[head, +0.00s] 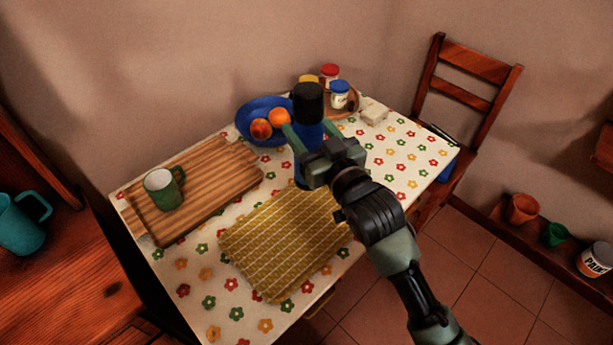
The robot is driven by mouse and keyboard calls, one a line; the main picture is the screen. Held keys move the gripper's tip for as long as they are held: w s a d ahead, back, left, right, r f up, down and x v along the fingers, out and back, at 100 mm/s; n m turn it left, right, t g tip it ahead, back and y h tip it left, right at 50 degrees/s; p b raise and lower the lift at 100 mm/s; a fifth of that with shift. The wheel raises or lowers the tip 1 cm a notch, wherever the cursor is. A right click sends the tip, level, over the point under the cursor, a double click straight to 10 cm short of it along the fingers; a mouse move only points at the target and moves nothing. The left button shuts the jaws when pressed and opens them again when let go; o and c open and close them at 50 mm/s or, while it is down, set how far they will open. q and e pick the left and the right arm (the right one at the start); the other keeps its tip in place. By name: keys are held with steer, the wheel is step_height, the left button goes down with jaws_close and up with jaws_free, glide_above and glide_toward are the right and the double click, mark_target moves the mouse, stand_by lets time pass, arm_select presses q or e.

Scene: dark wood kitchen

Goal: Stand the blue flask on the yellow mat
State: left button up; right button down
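The blue flask (308,133) has a black cap and looks upright, close to the far edge of the yellow mat. My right gripper (308,129) has a finger on each side of its body and looks shut on it. The gripper and wrist hide much of the flask's lower part, so I cannot tell whether its base touches the table. The woven yellow mat (280,243) lies flat on the near part of the table, partly covered by my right arm, and its visible part is bare. My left gripper is not in view.
A blue bowl with fruit (247,122) and a tray with jars (352,104) stand behind the flask. A cutting board (218,170) with a green mug (163,190) lies left of the mat. A wooden chair (470,95) stands at the right.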

step_height(320, 180, down, 12)
steer(key=shift+w+f, duration=0.1)
steer(key=shift+f, duration=0.05)
stand_by(0.3)
steer(key=shift+f, duration=0.15)
steer(key=c, duration=0.5)
jaws_free()
steer(key=shift+f, duration=0.1)
steer(key=shift+d+r, duration=0.1)
steer(key=shift+r, duration=0.1)
steer(key=b+v, duration=0.1)
steer(key=v, duration=1.1)
